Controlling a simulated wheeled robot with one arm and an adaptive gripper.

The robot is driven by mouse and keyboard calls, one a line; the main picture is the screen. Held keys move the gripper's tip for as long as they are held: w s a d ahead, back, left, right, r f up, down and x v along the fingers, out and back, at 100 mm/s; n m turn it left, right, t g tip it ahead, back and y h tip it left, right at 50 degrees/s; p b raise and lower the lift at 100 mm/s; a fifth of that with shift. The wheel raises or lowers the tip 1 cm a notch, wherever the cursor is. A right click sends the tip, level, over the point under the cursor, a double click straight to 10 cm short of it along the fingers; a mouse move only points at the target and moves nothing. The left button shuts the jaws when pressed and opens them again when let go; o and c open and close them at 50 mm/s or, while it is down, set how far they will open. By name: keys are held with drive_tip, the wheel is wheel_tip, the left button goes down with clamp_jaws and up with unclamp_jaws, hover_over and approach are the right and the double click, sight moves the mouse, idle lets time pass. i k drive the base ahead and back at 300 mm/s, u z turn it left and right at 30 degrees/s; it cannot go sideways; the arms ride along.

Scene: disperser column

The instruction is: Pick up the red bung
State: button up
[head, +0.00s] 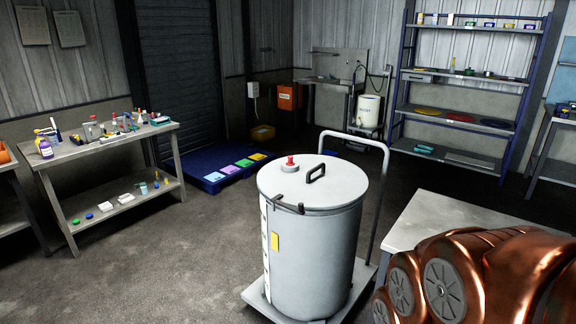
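The red bung (290,160) is small and sits upright in a pale collar on the lid of a large grey drum (312,255). It is left of the lid's black handle (316,172). The drum stands upright on a trolley. My copper-coloured arm fills the lower right corner. My gripper is not in this view, so its state and its distance from the bung are hidden.
The trolley's tall push handle (386,190) rises behind and right of the drum. A grey table (440,215) stands at the right, near my arm. A cluttered workbench (110,145) is at the left. Open floor (180,270) lies between bench and drum.

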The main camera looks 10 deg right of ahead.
sight(290, 163)
drive_tip(key=u, duration=0.55)
drive_tip(key=k, duration=0.6)
drive_tip(key=u, duration=0.55)
drive_tip(key=i, duration=2.7)
drive_tip(key=z, duration=0.2)
drive_tip(key=i, duration=1.8)
drive_tip(key=z, duration=0.25)
drive_tip(key=i, duration=1.8)
drive_tip(key=z, duration=0.85)
drive_tip(key=i, duration=1.15)
drive_tip(key=z, duration=1.95)
drive_tip(key=i, duration=0.95)
drive_tip(key=z, duration=0.75)
